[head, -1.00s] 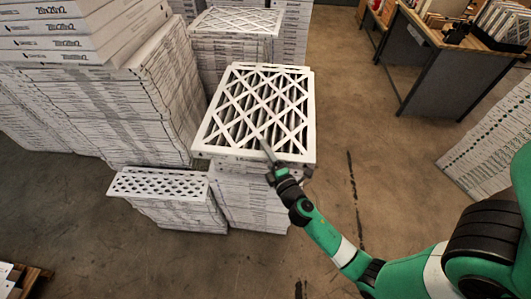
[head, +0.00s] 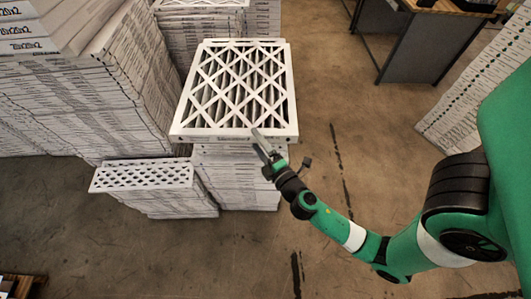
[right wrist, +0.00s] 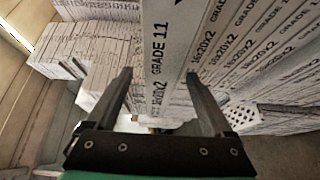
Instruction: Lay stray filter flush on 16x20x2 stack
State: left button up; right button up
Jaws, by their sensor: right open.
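A white-framed filter (head: 222,128) with a diamond lattice face lies flat on top of the middle stack (head: 237,182) in the head view. Its outline sits close to the stack's, with a slight offset at the back right. My right gripper (head: 261,141) is at its front edge, right of centre. In the right wrist view, the open fingers (right wrist: 158,77) stand on either side of a white edge marked GRADE 11 16x20x2 (right wrist: 160,60). I cannot tell whether they touch it. My left gripper is not in view.
Tall filter stacks (head: 110,95) stand at the left, and another (head: 200,35) stands behind. A lower stack (head: 140,177) with a perforated top is at front left. A grey-sided bench (head: 415,50) is at back right. Floor between is clear.

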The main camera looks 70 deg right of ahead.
jog(key=b+v, duration=0.1)
jog(key=v, duration=0.4)
jog(key=shift+s, duration=0.1)
